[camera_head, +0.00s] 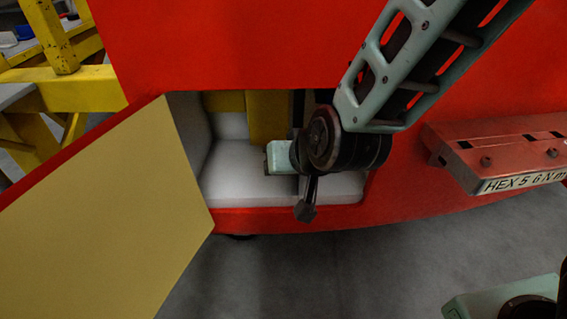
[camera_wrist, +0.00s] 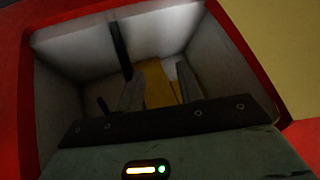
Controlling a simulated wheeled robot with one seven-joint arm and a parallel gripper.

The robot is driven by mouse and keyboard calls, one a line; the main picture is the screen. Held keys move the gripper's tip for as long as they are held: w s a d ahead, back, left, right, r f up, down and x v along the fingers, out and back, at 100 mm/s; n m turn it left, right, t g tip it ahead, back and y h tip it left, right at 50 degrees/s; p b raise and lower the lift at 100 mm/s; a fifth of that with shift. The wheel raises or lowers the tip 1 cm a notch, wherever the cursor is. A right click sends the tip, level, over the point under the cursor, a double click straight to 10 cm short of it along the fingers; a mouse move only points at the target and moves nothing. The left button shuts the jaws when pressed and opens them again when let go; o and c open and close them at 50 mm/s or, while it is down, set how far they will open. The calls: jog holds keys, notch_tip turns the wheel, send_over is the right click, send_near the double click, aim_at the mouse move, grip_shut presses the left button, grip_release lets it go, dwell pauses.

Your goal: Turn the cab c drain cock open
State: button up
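The cab c drain cock cannot be picked out with certainty. In the wrist view a dark upright bar (camera_wrist: 120,45) runs down the recess's back wall, and a small dark stub (camera_wrist: 103,104) shows left of my fingers. Either may belong to the cock. My gripper (camera_wrist: 160,76) points into the recess with its two grey fingers apart. A yellow piece (camera_wrist: 157,88) shows between them; I cannot tell whether it lies behind them or touches them. In the head view my wrist hides the fingers and part of the recess.
The white-lined recess (camera_head: 225,125) sits in the red nosecone (camera_head: 230,45). Its cream door (camera_head: 115,205) hangs open at the left. A yellow post (camera_head: 268,115) stands inside. A red bracket labelled HEX 5 6 N m (camera_head: 500,150) juts out at right.

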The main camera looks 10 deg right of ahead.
jog(key=w+d+f+t+h+b, duration=0.3)
jog(key=d+t+b, duration=0.15)
jog(key=d, duration=0.25)
jog(key=w+d+f+t+h+b, duration=0.3)
jog(key=w+d+t+h, duration=0.1)
jog(key=d+t, duration=0.25)
jog(key=w+d+g, duration=0.1)
jog(key=w+d, duration=0.2)
jog(key=w, duration=1.3)
jog(key=shift+w, duration=0.35)
grip_shut()
